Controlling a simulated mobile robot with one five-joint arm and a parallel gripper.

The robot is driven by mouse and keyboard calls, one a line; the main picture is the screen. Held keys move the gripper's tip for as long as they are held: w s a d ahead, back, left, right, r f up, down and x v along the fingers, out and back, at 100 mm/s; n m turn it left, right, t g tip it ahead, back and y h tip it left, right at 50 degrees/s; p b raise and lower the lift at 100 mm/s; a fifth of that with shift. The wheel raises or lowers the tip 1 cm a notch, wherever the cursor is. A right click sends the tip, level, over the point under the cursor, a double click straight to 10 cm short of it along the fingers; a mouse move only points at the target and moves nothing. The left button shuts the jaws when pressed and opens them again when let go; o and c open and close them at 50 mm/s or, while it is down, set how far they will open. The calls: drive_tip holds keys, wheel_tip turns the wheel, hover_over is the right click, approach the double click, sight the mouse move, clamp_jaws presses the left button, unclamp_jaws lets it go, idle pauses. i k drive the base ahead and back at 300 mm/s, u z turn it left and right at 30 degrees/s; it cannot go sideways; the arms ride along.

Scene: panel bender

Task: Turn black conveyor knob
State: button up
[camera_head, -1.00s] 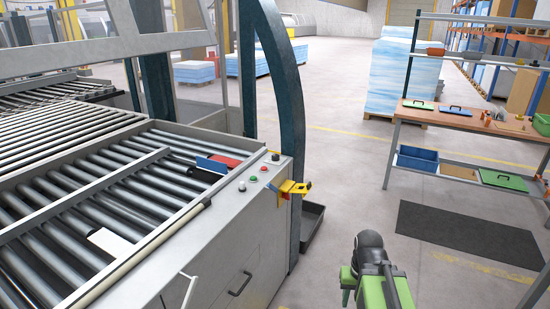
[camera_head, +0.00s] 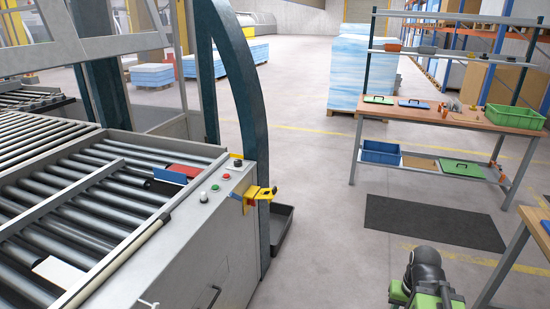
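The black conveyor knob (camera_head: 237,161) sits at the far end of the control panel (camera_head: 196,222) on the conveyor's right side. In a row nearer me are a red button (camera_head: 226,176), a green button (camera_head: 215,187) and a white button (camera_head: 204,197). The knob is small, and its turned position cannot be made out. Black and green parts of my arm (camera_head: 427,278) show at the bottom right, well away from the panel. My gripper's fingertips are not visible.
A yellow bracket (camera_head: 258,193) juts from the panel's right edge near the knob, beside a dark upright post (camera_head: 236,90). A black mat (camera_head: 434,222) lies on the floor before a workbench (camera_head: 430,115). Another table edge (camera_head: 538,231) is at right.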

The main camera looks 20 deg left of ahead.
sight(238, 163)
drive_tip(key=z, duration=0.2)
drive_tip(key=i, duration=2.1)
drive_tip(key=u, duration=1.15)
drive_tip(key=k, duration=0.1)
drive_tip(key=u, duration=2.65)
drive_tip(key=k, duration=0.6)
drive_tip(key=z, duration=0.1)
drive_tip(key=i, duration=0.55)
drive_tip(key=u, duration=0.25)
drive_tip(key=k, duration=0.3)
drive_tip(key=z, duration=0.1)
